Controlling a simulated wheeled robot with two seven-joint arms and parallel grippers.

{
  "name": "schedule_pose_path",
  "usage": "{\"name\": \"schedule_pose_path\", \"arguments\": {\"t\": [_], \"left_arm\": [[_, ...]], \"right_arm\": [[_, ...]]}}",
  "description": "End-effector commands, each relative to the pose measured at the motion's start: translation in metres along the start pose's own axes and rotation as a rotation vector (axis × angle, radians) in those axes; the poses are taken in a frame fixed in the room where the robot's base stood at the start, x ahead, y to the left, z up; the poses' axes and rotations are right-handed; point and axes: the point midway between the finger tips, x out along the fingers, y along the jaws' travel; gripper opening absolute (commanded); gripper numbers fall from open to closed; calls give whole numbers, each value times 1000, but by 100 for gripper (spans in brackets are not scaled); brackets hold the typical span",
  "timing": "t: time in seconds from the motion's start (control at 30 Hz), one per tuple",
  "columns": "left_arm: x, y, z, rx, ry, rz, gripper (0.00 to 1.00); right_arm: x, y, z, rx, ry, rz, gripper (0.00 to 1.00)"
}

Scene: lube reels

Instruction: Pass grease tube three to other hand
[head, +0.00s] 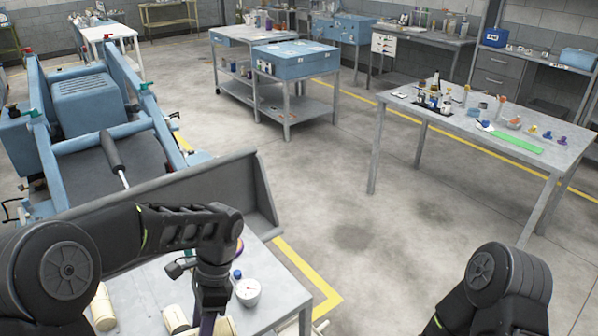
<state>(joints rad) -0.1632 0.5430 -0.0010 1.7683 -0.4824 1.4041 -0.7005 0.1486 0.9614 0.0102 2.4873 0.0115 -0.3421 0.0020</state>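Cream cylinders that look like grease tubes lie at the bottom of the head view, one at the left (103,307) and one near the middle (175,318). Another cream piece (223,326) shows beside my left gripper, cut off by the frame edge. I cannot tell which is tube three. My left gripper (207,322) points down over the near table (150,287), among these tubes. Its fingertips are cut off or hidden, so its grip does not show. My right arm shows at the bottom right, but its gripper is out of view.
A white round gauge (248,292) and a small blue-capped item (237,274) stand on the near table. A grey panel (225,198) and blue machine (85,100) rise behind it. A grey workbench (410,100) with small items stands right. Floor between is clear.

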Motion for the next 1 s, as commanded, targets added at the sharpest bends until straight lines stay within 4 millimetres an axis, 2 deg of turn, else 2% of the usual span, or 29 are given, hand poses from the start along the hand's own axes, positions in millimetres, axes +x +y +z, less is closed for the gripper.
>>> {"name": "schedule_pose_path", "arguments": {"t": [0.3, 0.57, 0.8, 1.0], "left_arm": [[15, -15, -15, -512, 152, 213, 3], [17, -23, -20, -742, 219, 309, 3], [23, -46, -34, -1230, 362, 510, 3], [20, -61, -39, -1491, 437, 618, 3]], "right_arm": [[18, 4, -2, -4, 6, -6, 36], [24, 6, -2, -6, 8, -9, 36], [43, 11, -4, -10, 13, -15, 36], [49, 12, -5, -12, 16, -18, 36]]}}
